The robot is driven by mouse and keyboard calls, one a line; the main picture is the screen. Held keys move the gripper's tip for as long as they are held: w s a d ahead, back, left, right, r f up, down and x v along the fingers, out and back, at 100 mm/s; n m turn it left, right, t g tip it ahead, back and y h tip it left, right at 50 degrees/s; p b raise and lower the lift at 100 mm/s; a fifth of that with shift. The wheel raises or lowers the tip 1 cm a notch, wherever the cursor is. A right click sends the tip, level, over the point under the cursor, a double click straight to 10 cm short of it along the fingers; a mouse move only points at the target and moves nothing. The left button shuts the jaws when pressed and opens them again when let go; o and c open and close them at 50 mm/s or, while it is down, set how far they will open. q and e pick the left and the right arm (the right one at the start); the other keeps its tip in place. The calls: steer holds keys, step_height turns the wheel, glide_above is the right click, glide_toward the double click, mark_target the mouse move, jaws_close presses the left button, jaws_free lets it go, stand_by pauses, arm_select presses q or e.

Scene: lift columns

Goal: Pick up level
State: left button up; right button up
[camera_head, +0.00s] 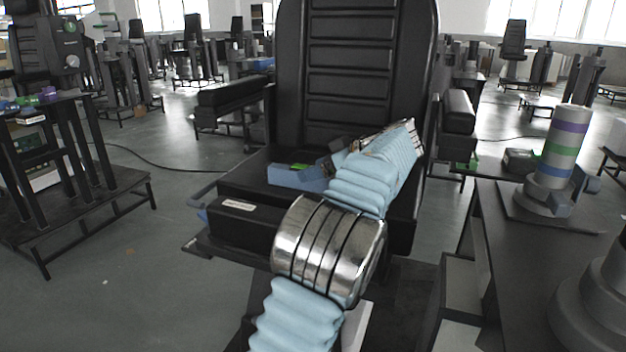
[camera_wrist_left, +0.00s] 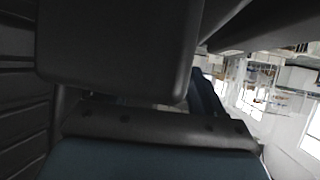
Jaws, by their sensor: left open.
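My left arm, in a light blue sleeve with shiny metal bands, reaches up over the seat's front. My left gripper (camera_head: 342,146) is a dark shape beside the sleeve, just right of the blue object and partly hidden. It is open; its fingertips are hard to make out. The left wrist view shows mostly dark surfaces close up. My right gripper is not in view.
The chair has a tall black backrest (camera_head: 361,75) and armrests (camera_head: 234,92) on both sides. A banded column (camera_head: 563,145) stands on a dark table at the right. A dark stand (camera_head: 75,190) is at the left. The floor between stand and chair is largely clear.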

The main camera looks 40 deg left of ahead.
arm_select(q)
jaws_close()
stand_by(0.3)
steer(key=shift+r, duration=0.1)
